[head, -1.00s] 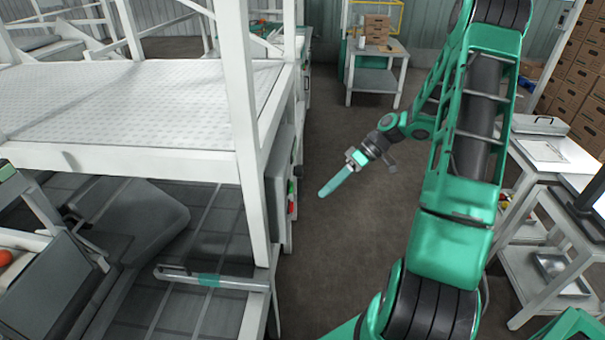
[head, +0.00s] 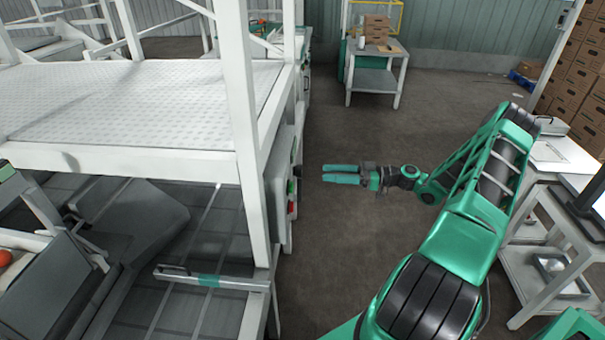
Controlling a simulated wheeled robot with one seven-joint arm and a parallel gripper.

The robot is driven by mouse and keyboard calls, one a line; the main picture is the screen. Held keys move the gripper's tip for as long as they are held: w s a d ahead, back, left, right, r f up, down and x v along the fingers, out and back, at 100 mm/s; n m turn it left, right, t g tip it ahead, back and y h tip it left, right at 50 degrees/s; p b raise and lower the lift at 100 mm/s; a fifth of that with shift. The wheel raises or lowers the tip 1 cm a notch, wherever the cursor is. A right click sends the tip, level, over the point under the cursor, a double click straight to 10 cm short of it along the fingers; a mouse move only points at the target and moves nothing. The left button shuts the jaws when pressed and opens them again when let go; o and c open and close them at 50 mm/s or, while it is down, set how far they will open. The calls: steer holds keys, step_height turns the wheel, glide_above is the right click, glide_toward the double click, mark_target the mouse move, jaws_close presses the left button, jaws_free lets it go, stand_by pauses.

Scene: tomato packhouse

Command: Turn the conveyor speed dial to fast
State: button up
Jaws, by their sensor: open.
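A grey control box (head: 281,180) is fixed to the side of the white conveyor frame, seen nearly edge-on. On its right face are a green button (head: 291,187) and a red button (head: 292,207), with small dark parts near them. I cannot make out the speed dial or its setting from this angle. My gripper (head: 323,174) is open and empty. Its two green fingers point left toward the box's face, a short gap away from it and level with the buttons.
The white frame's post (head: 241,110) and platform (head: 130,100) stand left of the box. A handled bar (head: 212,280) juts along the frame below. A white cart (head: 545,240) is at right, a small table (head: 375,78) at back. The floor between is clear.

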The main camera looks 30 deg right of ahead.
mark_target(298, 171)
steer(key=x, duration=0.9)
steer(key=shift+a, duration=0.1)
